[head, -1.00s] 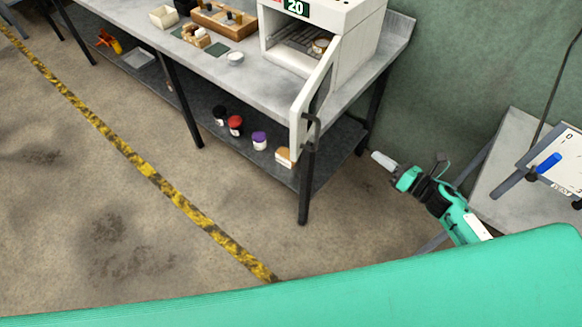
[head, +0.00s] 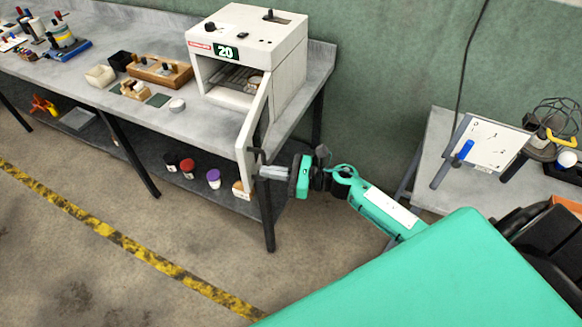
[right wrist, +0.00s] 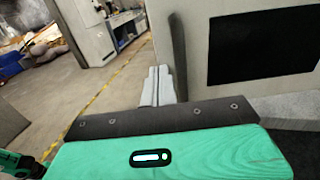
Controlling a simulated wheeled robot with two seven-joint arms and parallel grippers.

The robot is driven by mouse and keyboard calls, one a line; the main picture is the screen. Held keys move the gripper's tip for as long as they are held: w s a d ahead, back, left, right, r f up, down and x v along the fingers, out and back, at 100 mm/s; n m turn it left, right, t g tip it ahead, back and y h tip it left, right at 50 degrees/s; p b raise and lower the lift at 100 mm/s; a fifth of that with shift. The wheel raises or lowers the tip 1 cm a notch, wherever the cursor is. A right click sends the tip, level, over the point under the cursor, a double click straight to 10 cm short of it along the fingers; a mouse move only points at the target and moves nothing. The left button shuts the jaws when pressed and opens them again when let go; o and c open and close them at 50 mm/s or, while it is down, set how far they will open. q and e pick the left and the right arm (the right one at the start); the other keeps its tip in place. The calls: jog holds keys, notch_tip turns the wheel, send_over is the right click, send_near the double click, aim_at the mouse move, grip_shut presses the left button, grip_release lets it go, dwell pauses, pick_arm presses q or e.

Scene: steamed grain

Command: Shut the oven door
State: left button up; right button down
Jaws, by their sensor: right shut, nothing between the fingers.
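The white oven (head: 260,45) stands on the grey workbench in the head view. Its door (head: 252,128) is swung wide open and sticks out past the bench's front edge, with a dark handle near its outer end. A small round container sits inside on the rack. My right gripper (head: 262,172) is shut and empty, right beside the door's outer end near the handle; I cannot tell if it touches. In the right wrist view the closed fingers (right wrist: 158,86) point forward, beside the white door panel with its dark window (right wrist: 262,46). My left gripper is not in view.
The grey workbench (head: 205,118) holds a wooden tray (head: 160,72), a white bowl and small items left of the oven. Several lidded jars stand on its lower shelf. A second table (head: 430,180) with a whiteboard is at the right. The floor in front is open.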

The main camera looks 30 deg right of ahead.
aim_at(247, 169)
jog(key=p+x, duration=0.1)
jog(key=x, duration=0.2)
jog(key=shift+w+a, duration=0.2)
jog(key=shift+f, duration=0.1)
jog(key=shift+a, duration=0.1)
